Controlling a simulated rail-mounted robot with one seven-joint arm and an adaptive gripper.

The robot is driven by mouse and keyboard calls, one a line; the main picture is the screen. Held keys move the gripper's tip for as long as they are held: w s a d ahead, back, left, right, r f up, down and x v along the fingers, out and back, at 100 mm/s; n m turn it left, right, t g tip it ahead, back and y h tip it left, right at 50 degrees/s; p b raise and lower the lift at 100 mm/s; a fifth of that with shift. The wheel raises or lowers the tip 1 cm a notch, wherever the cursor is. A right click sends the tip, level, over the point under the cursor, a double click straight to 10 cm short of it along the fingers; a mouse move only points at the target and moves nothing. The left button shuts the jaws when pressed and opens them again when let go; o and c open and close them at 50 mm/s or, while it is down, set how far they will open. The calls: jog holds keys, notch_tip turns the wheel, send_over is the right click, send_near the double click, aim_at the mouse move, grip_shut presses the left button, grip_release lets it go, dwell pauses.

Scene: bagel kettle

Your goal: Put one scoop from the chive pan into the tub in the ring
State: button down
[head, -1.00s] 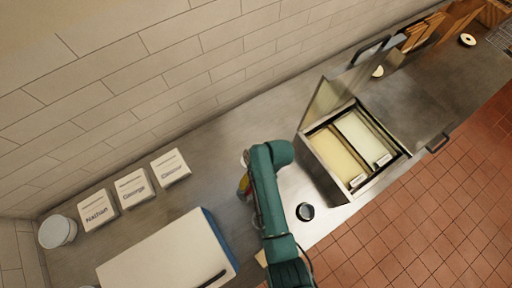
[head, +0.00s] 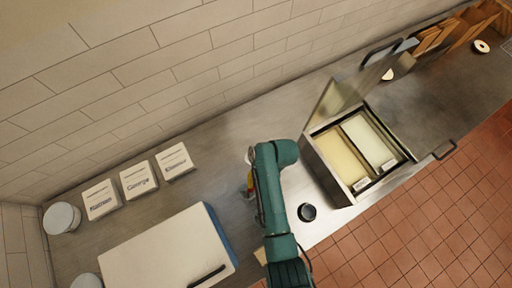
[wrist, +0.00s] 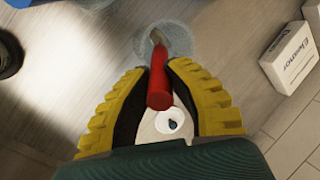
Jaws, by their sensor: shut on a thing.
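My gripper (wrist: 158,112) has yellow ribbed fingers with black pads. It is shut on a red-handled tool (wrist: 160,78), whose tip reaches over a round, clear, tub-like thing (wrist: 181,38). I cannot tell whether the tip touches it, or see any scoop load. In the head view my gripper (head: 247,187) is mostly hidden by my teal arm, left of the pan well. The well holds a yellowish pan (head: 340,158) and a paler, greenish-white pan (head: 367,140). Their labels are too small to read, so I cannot tell which is chive.
The well's lid (head: 333,101) stands open. A dark round thing (head: 307,212) sits on the counter right of my arm. Several labelled white boxes (head: 174,161) line the wall; one reads Eleanor (wrist: 290,55). A large white blue-sided box (head: 165,250) occupies the front left.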

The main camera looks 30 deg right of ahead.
jog(key=shift+r+p, duration=2.65)
jog(key=shift+r, duration=0.1)
notch_tip(320, 180, up, 7)
jog(key=shift+r, duration=0.2)
